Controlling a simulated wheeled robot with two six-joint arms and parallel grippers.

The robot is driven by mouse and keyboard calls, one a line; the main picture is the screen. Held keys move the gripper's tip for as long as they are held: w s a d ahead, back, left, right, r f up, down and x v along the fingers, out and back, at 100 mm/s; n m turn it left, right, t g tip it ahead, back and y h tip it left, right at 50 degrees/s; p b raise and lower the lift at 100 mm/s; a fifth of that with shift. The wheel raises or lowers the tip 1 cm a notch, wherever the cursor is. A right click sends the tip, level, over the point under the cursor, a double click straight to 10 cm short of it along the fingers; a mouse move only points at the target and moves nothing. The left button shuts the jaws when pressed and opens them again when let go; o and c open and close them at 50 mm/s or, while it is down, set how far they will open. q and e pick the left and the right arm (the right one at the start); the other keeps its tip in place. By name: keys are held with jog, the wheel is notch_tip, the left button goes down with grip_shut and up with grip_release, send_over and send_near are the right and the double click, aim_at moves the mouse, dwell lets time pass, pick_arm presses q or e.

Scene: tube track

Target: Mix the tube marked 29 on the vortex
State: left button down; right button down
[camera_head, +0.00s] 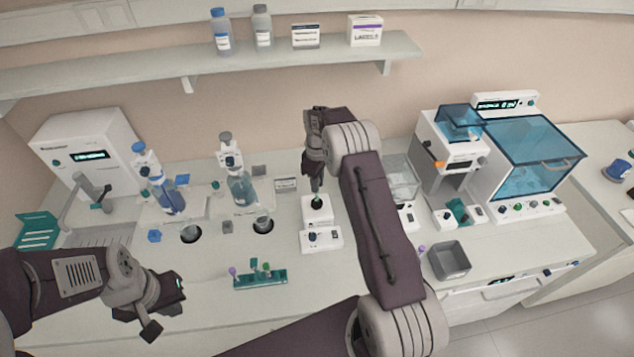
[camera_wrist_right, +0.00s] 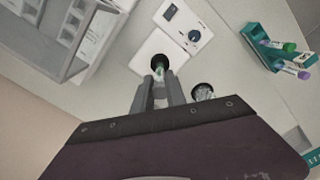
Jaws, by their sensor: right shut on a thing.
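The vortex mixer (camera_head: 321,237) is a small white unit with a dial, and it stands mid-bench. Its black cup (camera_wrist_right: 159,62) shows in the right wrist view. My right gripper (camera_head: 315,183) is above this cup, shut on a tube (camera_wrist_right: 159,73). The tube is upright, with its lower end at or in the cup; how firmly it sits there I cannot tell. Its number is not readable. A green rack (camera_head: 260,281) with several green- and purple-capped tubes stands at the front. My left gripper (camera_head: 166,306) is open and empty at the front left, apart from the rack.
A grey bin (camera_head: 449,260) is right of my right arm. A hooded machine (camera_head: 530,160) stands at the right. The front bench between left gripper and rack is clear.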

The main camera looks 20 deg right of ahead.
jog(key=shift+f, duration=0.45)
jog(key=shift+f+b, duration=0.1)
jog(key=shift+b, duration=0.2)
jog(key=shift+f, duration=0.3)
jog(key=shift+f+b, duration=0.35)
jog(key=shift+f, duration=0.05)
dwell(1.6)
dwell(4.5)
jog(key=shift+r+p, duration=2.55)
jog(key=shift+r, duration=1)
